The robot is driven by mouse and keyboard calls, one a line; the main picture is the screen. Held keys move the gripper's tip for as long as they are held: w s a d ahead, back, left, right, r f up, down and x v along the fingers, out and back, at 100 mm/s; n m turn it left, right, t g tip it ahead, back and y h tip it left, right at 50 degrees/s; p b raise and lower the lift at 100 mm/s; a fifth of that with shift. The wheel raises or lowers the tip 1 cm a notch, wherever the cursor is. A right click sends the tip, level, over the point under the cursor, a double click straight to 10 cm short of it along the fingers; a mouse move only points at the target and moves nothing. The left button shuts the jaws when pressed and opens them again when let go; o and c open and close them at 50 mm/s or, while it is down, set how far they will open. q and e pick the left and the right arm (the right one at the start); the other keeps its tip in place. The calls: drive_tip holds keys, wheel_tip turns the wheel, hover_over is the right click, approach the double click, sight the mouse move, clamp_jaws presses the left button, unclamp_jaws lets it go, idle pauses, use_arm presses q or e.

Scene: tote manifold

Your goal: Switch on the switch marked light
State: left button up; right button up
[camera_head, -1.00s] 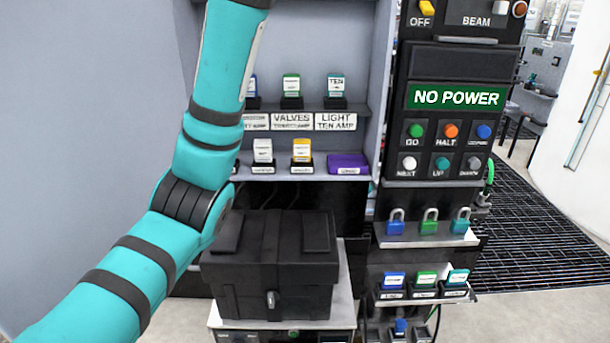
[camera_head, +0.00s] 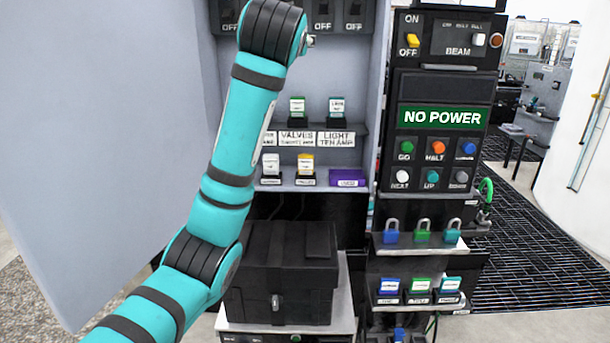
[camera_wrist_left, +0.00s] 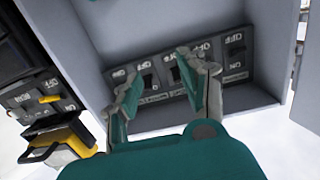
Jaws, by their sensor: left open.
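A row of black switches marked OFF runs along the top of the open grey cabinet in the head view, such as the rightmost switch (camera_head: 355,10). Their names are out of frame or unreadable, so I cannot tell which is marked light. In the left wrist view the switch row (camera_wrist_left: 236,53) appears upside down. My left gripper (camera_wrist_left: 160,68) is open and empty there, its fingers in front of the row's middle; contact is unclear. It is out of the head view, above my raised left arm. My right gripper is not in view.
A panel to the right has a yellow switch (camera_head: 413,41) at OFF and a green NO POWER display (camera_head: 443,117). A black box (camera_head: 285,270) stands below.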

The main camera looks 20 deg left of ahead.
use_arm(q)
wheel_tip(320, 180, down, 27)
drive_tip(key=w+d+m+g+h, duration=0.2)
drive_tip(key=g, duration=0.1)
drive_tip(key=shift+w+f, duration=0.2)
drive_tip(key=shift+w, duration=0.05)
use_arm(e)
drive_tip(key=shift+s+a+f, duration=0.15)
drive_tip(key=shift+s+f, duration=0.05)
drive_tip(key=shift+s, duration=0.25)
